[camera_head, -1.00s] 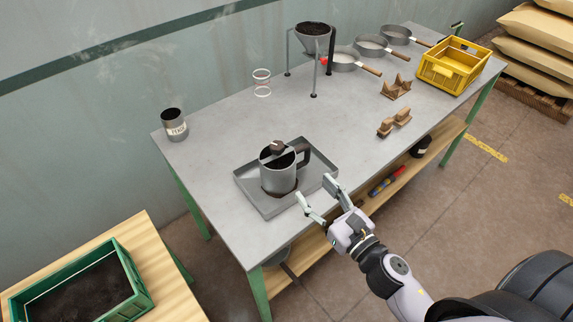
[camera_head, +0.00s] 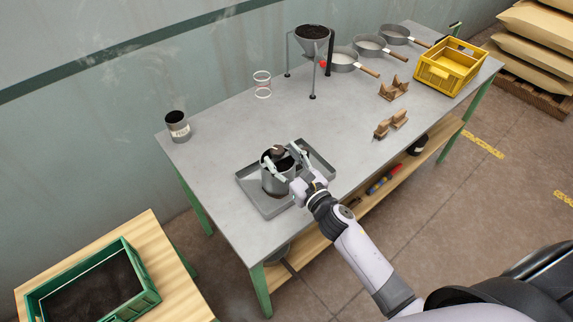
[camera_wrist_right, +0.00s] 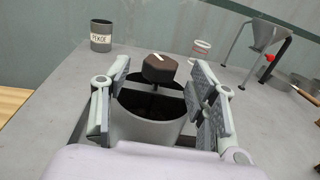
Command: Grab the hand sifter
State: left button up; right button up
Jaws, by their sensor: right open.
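The hand sifter (camera_head: 274,184) is a grey metal can with a dark knob on top. It stands upright in a shallow grey tray (camera_head: 262,209) near the table's front edge. My right gripper (camera_head: 281,154) is open at the sifter, its fingers reaching over the near side of the rim. In the right wrist view the sifter (camera_wrist_right: 150,131) sits between the spread fingers of the right gripper (camera_wrist_right: 158,72), with dark contents inside. Its side handle is hidden behind my gripper. I cannot tell whether a finger touches the can. My left gripper is not in view.
A labelled tin (camera_head: 178,127) stands at the left of the table, a funnel stand (camera_head: 312,48) at the back. A green bin (camera_head: 143,277) is front left. The table's middle is clear.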

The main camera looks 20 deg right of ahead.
jog(key=shift+x, duration=1.6)
jog(key=shift+c, duration=0.6)
grip_shut()
jog(key=shift+r, duration=0.1)
